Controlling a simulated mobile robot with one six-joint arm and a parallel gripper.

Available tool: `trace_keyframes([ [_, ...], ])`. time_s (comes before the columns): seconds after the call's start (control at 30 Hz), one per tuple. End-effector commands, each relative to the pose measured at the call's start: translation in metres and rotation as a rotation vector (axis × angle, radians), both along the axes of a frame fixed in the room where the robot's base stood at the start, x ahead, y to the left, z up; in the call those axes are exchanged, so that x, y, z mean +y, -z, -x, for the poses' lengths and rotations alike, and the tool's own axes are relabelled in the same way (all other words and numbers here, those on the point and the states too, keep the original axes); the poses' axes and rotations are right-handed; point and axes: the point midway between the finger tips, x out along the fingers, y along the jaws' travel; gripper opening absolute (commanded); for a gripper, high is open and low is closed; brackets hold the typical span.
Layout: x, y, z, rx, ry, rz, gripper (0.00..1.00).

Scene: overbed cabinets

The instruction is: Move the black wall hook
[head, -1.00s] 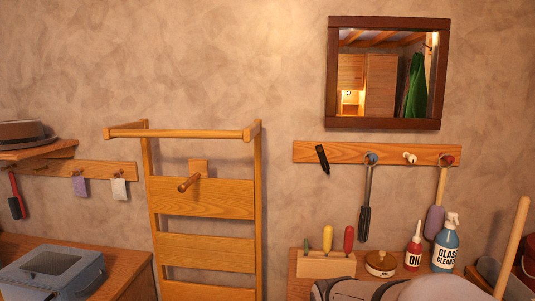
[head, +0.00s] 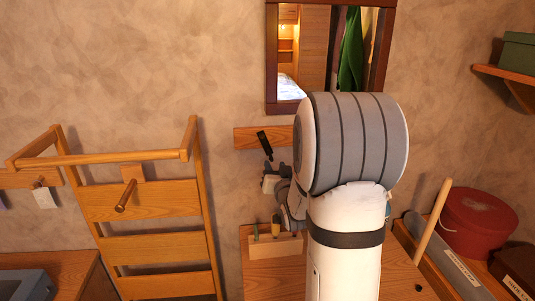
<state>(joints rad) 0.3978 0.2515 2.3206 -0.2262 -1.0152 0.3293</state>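The black wall hook (head: 264,143) is on the left end of the wooden wall rail (head: 245,138), below the mirror. It is slim and slightly tilted. My gripper (head: 269,168) is just below the hook, close to its lower end. I cannot tell whether they touch. The fingers are small and partly hidden by my arm, so I cannot tell whether they are open or shut. My arm covers the rest of the rail and the tools hanging there.
A mirror (head: 271,60) hangs above the rail. A wooden ladder-like rack (head: 150,226) with a peg stands to the left. Below is a block with colored handles (head: 276,246). A red round box (head: 478,222) and a wooden pole (head: 433,222) are at right.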

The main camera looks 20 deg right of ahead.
Motion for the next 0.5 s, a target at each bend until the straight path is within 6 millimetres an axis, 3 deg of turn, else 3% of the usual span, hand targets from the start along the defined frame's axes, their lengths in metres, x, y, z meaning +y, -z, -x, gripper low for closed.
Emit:
trace_keyframes([
  [0.3, -0.007, -0.002, -0.046, 0.002, -0.004, 0.0, 0.34],
  [0.5, -0.008, 0.0, -0.058, 0.002, -0.005, 0.0, 0.34],
])
